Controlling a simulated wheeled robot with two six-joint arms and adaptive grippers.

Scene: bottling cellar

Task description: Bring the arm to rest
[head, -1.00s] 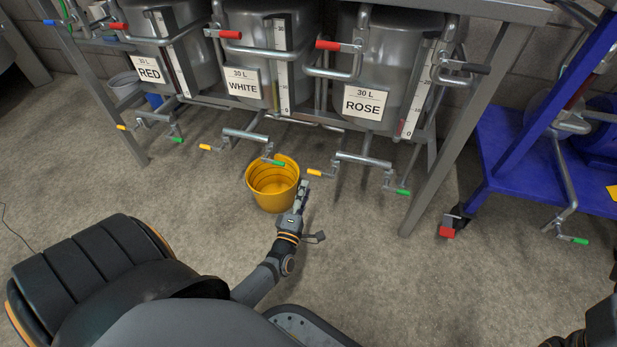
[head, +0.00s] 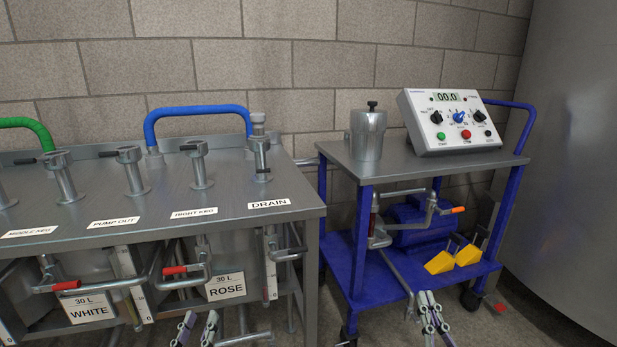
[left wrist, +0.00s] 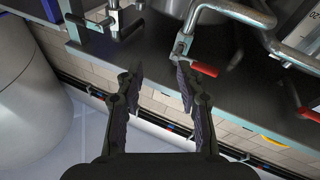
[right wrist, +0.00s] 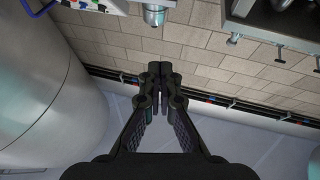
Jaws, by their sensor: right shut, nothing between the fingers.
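My left gripper (head: 197,328) is at the bottom of the head view, in front of the bench near the ROSE label. Its two fingers are apart with nothing between them; in the left wrist view the open gripper (left wrist: 158,82) shows a gap, with a red-handled valve (left wrist: 195,66) beyond the right finger. My right gripper (head: 429,308) is at the lower right of the head view, in front of the blue cart. Its fingers are together and empty, and the shut gripper (right wrist: 160,72) also shows in the right wrist view. Both forearms are out of the head view.
The steel bench (head: 100,195) with labelled valves fills the left. The blue cart (head: 360,275) carries a control box (head: 452,120), a steel canister (head: 368,135) and yellow wedges (head: 453,258). A large steel tank (head: 575,150) stands at the right.

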